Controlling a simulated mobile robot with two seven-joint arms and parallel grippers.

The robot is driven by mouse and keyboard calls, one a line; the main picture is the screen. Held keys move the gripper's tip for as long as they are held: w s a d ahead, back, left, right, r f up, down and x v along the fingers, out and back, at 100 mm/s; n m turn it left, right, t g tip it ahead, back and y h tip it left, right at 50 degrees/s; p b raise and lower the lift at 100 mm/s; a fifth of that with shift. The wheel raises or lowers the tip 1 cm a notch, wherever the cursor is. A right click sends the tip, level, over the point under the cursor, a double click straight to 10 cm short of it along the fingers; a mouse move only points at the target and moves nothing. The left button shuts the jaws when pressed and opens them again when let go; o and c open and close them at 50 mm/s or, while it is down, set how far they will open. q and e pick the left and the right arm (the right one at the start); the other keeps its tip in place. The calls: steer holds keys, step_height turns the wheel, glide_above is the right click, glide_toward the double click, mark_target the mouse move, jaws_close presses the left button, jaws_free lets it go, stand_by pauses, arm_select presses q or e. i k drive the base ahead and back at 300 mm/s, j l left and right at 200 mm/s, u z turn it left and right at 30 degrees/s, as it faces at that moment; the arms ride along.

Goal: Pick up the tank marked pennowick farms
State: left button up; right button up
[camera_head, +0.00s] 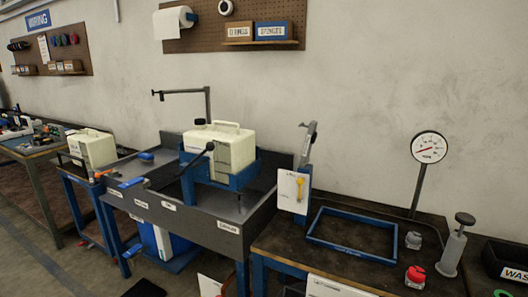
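A cream tank (228,148) with a top handle sits upright in a blue cradle (216,178) on the grey basin bench in the middle. A black-knobbed lever slants up in front of it. A second cream tank (94,148) stands on a blue stand at the left. I cannot read any farm name on either tank. Neither of my grippers shows in the head view.
A grey bench (222,212) carries the cradle. At right, a dark bench holds an empty blue frame (352,236), a dial gauge (429,147), a red-capped fitting (415,277) and a grey hand pump (455,245). A thin grey arm (184,92) overhangs the middle tank.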

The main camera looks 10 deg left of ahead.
mark_target(234, 150)
steer(key=j+z, duration=0.7)
steer(key=j, duration=0.15)
steer(key=j+z, duration=0.25)
steer(key=j, duration=1.15)
steer(key=k+j+z, duration=0.1)
steer(key=j, duration=0.35)
